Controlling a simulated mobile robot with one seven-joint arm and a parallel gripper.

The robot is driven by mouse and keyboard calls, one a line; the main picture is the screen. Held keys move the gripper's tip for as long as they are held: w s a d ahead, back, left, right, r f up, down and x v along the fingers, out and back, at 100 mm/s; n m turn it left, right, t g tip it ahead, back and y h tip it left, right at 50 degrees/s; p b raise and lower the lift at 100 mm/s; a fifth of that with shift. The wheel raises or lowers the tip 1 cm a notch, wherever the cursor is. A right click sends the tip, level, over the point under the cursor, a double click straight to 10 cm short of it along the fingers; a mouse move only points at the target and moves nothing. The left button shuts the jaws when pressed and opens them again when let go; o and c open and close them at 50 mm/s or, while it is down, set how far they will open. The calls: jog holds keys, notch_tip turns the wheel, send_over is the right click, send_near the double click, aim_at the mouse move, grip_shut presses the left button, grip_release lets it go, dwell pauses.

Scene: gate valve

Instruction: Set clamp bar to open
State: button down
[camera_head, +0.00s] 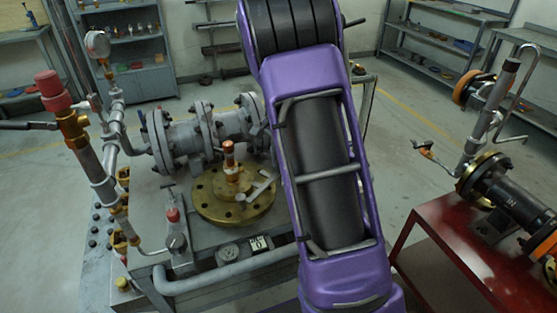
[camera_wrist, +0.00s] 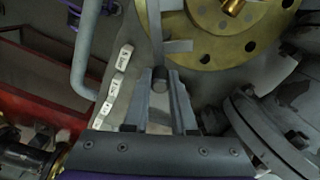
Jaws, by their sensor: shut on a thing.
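In the wrist view, my gripper (camera_wrist: 161,82) is closed around the dark, round end of the grey clamp bar (camera_wrist: 157,35). The bar runs up from the fingertips beside a round brass flange (camera_wrist: 205,45) with bolt holes. In the head view, the brass flange (camera_head: 210,206) lies on the grey bench, with a copper-coloured stem (camera_head: 229,158) at its centre. A light grey bar (camera_head: 261,188) shows at its right side, partly behind my purple arm. The arm hides my gripper in that view.
White tags (camera_wrist: 125,57) stand left of the fingers; their wording is too small to read surely. A bent grey rail (camera_wrist: 85,60) passes further left. Flanged pipes (camera_head: 160,140) stand behind the brass flange. A red table (camera_head: 440,245) with another valve stands at right.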

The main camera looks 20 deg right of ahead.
jog(key=c, duration=0.7)
grip_release()
jog(key=shift+c, duration=0.2)
notch_tip(320, 180, up, 18)
jog(key=p, duration=0.1)
jog(key=shift+f+p, duration=0.25)
jog(key=shift+p, duration=0.15)
